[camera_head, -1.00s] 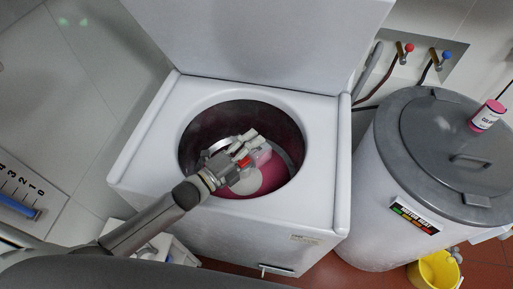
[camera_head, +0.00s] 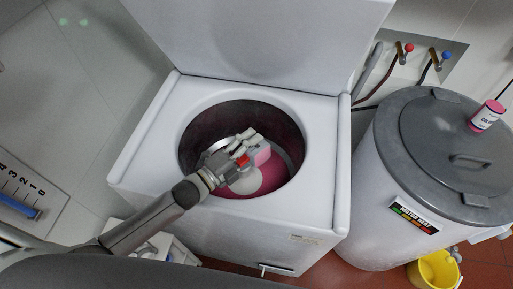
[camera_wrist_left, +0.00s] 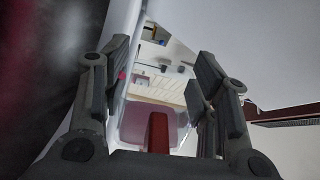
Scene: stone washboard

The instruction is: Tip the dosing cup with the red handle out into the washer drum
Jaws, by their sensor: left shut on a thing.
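The open white washer (camera_head: 325,180) stands in the middle of the head view, its lid raised at the back. Its round drum (camera_head: 215,122) is dark on the walls and magenta low down, with a pale round part at the bottom. My left gripper (camera_head: 246,152) is over the drum opening, shut on the red handle of the dosing cup (camera_head: 264,156). The cup looks pale pink and is partly hidden by the fingers. In the left wrist view the red handle (camera_wrist_left: 158,133) lies between the fingers, with the translucent pinkish cup beyond. I cannot tell the cup's exact tilt or contents. My right gripper is not in view.
A grey-lidded drum-shaped machine (camera_head: 400,150) stands at the right with a pink bottle (camera_head: 486,116) on its lid. A yellow bucket (camera_head: 432,270) is on the red floor. Red and blue taps (camera_head: 405,50) are on the back wall. The washer's rim surrounds my gripper.

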